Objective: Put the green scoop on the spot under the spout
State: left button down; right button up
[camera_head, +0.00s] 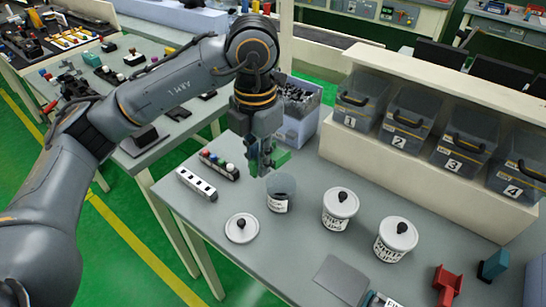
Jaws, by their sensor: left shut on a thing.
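My left gripper (262,168) points down above the left part of the table, just behind and above an open dark cup (281,190). It is shut on a green piece, apparently the green scoop (283,158), partly hidden by the fingers. The scoop is in the air, near a grey box of dark parts behind it. I cannot clearly make out a spout or a marked spot under one. A flat grey square (341,279) lies near the table's front edge. My right gripper is not in view.
Two lidded white tubs (339,208) (396,238) stand right of the cup. A loose lid (241,228) lies front-left of it. Numbered dark bins (408,118) fill a shelf behind. A red part (446,284) and a teal part (493,264) stand at the right.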

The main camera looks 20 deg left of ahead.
pick_arm(q)
jog(key=shift+w+n, duration=0.45)
jog(key=shift+n, duration=0.15)
jog(key=w+f+p, duration=0.1)
jog(key=w+f, duration=0.2)
jog(key=w, duration=0.1)
jog(key=w+a+f+p, duration=0.1)
jog(key=w+f, duration=0.1)
jog(key=w, duration=0.2)
jog(key=w+f+p, duration=0.1)
jog(key=w+f, duration=0.2)
jog(key=w, duration=0.1)
jog(key=shift+w+a+f, duration=0.35)
jog(key=shift+a, duration=0.05)
jog(key=shift+w+f+p, duration=0.3)
jog(key=shift+f, duration=0.15)
notch_tip(320, 180, down, 2)
jog(key=shift+f+p, duration=0.15)
jog(key=shift+p, duration=0.55)
jog(key=shift+f, duration=0.3)
jog(key=shift+a+f, duration=0.1)
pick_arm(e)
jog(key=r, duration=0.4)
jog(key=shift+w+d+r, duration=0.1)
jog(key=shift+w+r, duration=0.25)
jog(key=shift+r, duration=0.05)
